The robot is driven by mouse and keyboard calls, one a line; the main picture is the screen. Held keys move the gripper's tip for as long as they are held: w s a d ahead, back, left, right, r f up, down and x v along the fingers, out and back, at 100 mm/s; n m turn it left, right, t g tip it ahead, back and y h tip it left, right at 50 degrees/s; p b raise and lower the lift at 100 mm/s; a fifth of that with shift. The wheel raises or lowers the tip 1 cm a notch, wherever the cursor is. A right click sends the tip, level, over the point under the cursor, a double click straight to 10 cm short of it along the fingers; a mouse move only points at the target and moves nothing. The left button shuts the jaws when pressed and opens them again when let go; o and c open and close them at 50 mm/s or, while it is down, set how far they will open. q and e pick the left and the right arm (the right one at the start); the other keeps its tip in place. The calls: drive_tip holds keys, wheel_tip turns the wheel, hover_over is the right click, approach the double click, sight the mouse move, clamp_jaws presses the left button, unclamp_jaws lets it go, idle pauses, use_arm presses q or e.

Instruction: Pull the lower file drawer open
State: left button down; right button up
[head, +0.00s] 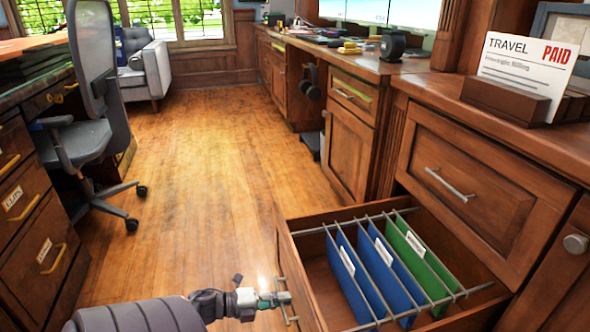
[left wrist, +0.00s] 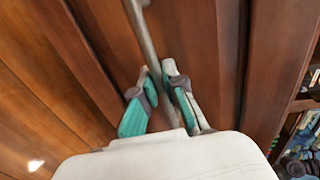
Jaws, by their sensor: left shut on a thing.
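The lower file drawer (head: 305,278) stands open at the right of the head view, pulled well out of the cabinet. Inside it, blue and green hanging folders (head: 357,276) with white labels hang from metal rails. My left gripper (head: 284,297) is at the drawer's front, shut on its metal bar handle (head: 285,311). In the left wrist view, the teal-padded fingers (left wrist: 161,92) close around the handle (left wrist: 146,45) against the wooden drawer front. My right gripper is in neither view.
The upper drawer (head: 462,190) above is closed. A grey office chair (head: 85,145) stands at a desk with drawers on the left. The wooden floor (head: 215,180) between is clear. A card holder (head: 505,102) stands on the counter above.

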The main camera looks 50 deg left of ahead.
use_arm(q)
drive_tip(key=shift+v, duration=0.8)
drive_tip(key=shift+f, duration=0.2)
drive_tip(key=c, duration=1.2)
unclamp_jaws()
drive_tip(key=shift+c, duration=0.2)
drive_tip(key=shift+s, duration=0.1)
drive_tip(key=v, duration=1.2)
